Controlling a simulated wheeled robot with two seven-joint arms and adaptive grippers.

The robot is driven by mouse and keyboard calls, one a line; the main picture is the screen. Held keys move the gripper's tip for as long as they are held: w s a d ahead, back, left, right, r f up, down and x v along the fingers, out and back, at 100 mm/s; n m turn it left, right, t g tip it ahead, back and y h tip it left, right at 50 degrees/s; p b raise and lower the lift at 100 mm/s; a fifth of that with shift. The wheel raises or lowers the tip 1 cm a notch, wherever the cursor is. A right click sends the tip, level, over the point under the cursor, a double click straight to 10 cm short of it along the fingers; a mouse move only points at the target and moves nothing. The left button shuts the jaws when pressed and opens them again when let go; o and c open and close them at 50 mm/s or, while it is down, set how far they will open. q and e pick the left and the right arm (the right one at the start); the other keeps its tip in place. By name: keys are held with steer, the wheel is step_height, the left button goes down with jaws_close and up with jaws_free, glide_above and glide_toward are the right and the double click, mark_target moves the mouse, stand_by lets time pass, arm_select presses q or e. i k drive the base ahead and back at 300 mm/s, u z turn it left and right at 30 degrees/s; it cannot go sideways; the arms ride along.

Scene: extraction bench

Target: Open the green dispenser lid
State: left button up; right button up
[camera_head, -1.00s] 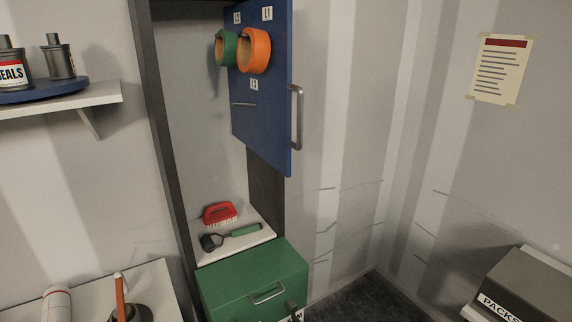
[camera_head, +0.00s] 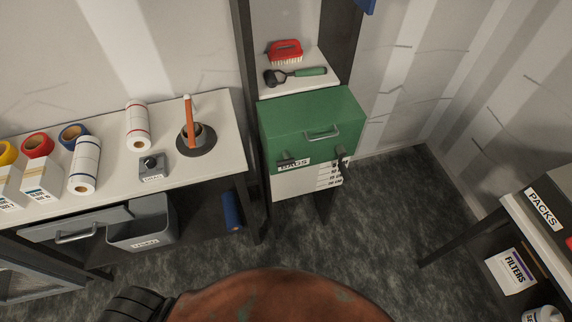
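A metal handle (camera_head: 322,133) is fixed on the lid, which looks shut. Dark latch-like parts sit at the front left (camera_head: 287,159) and front right (camera_head: 342,158) of the box. Below the green part is a pale panel (camera_head: 305,181) with small printed lines. Neither of my grippers shows in the head view.
A white bench (camera_head: 222,160) at left carries rolls, tape, a small grey box and an orange-handled tool in a round holder (camera_head: 196,139).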

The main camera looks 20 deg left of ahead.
mark_target(281, 117)
steer(key=u, duration=0.45)
steer(key=k, duration=1)
steer(key=z, duration=0.45)
steer(key=i, duration=1.45)
steer(key=u, duration=0.55)
